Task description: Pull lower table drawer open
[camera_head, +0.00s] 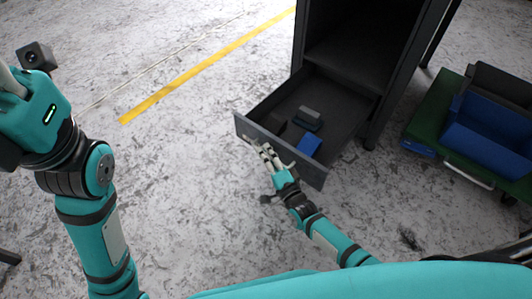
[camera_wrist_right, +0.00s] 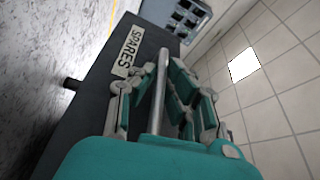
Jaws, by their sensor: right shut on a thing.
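The lower drawer (camera_head: 345,105) of the dark grey table stands pulled out, its inside showing. Its front carries a "SPARES" label (camera_wrist_right: 130,50) in the right wrist view. A grey bar handle (camera_wrist_right: 158,95) runs between the fingers of my right gripper (camera_head: 262,150). The right gripper is shut on this handle at the drawer front; the fingers partly hide it in the head view.
In the drawer lie a grey block (camera_head: 308,117) and a blue block (camera_head: 309,145). A blue crate (camera_head: 480,145) sits on a green cart (camera_head: 432,115) at the right. The floor left of the drawer is clear, with a yellow line (camera_head: 205,67).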

